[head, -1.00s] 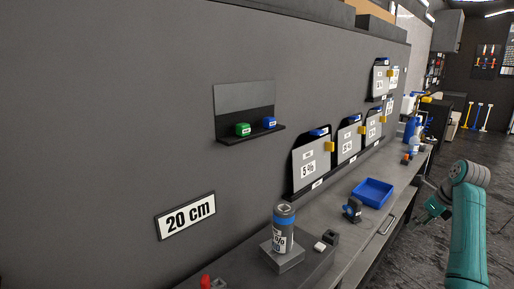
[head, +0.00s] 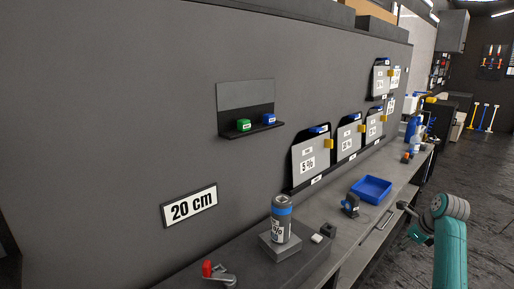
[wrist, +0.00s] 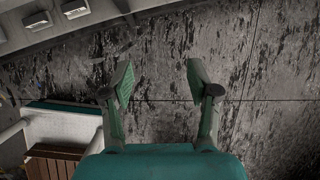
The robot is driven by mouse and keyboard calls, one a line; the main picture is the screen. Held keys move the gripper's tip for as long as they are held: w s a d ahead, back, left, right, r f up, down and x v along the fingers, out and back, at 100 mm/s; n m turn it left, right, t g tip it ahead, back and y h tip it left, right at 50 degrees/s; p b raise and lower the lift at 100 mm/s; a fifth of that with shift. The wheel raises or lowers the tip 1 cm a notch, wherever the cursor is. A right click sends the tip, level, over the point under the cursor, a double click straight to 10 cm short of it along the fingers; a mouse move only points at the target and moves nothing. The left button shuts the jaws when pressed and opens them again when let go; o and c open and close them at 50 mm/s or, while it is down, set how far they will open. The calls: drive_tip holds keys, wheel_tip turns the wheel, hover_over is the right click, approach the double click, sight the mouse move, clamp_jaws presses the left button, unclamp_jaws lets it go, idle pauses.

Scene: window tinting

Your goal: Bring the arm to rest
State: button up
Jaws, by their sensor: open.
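My teal arm stands at the right of the head view, folded beside the bench. My gripper (head: 416,235) is low, off the bench's front edge, over the floor. In the wrist view my gripper (wrist: 160,85) shows its two fingers spread apart with nothing between them.
The grey bench (head: 335,245) runs along the wall. On it are a blue tray (head: 371,189), a dark tape-dispenser-like item (head: 350,205), a grey can with a blue band (head: 281,222) on a block, and a red-knobbed item (head: 207,269). Several sample panels (head: 309,158) stand behind.

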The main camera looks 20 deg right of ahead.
drive_tip(key=a+f+n, duration=0.4)
drive_tip(key=a+f, duration=0.5)
drive_tip(key=f, duration=0.3)
drive_tip(key=s+a+f+n+t+h, duration=0.1)
drive_tip(key=s+a+f+n, duration=0.35)
drive_tip(key=a, duration=0.35)
drive_tip(key=s+a+f+n+t, duration=0.2)
drive_tip(key=s+a+f+n, duration=0.15)
drive_tip(key=a+f, duration=0.35)
drive_tip(key=s+a+f+n+t+h, duration=0.1)
drive_tip(key=s+a+f+n, duration=0.25)
drive_tip(key=a, duration=0.55)
drive_tip(key=s+a+r+n+t, duration=0.1)
drive_tip(key=s+a+r+n, duration=0.1)
drive_tip(key=s+a+n, duration=0.5)
drive_tip(key=s+a+r+n+t, duration=0.15)
drive_tip(key=s+a, duration=0.35)
drive_tip(key=s, duration=0.5)
drive_tip(key=s+a+r+n+t+y, duration=0.1)
drive_tip(key=s+a+r+n, duration=0.1)
drive_tip(key=s+r+n, duration=0.2)
drive_tip(key=s+a+r+n+t+y, duration=0.1)
drive_tip(key=s+r+n, duration=0.4)
drive_tip(key=s+r, duration=0.6)
wheel_tip(320, 180, up, 3)
drive_tip(key=shift+a+t, duration=0.55)
drive_tip(key=shift+a, duration=0.5)
drive_tip(key=shift+s, duration=0.1)
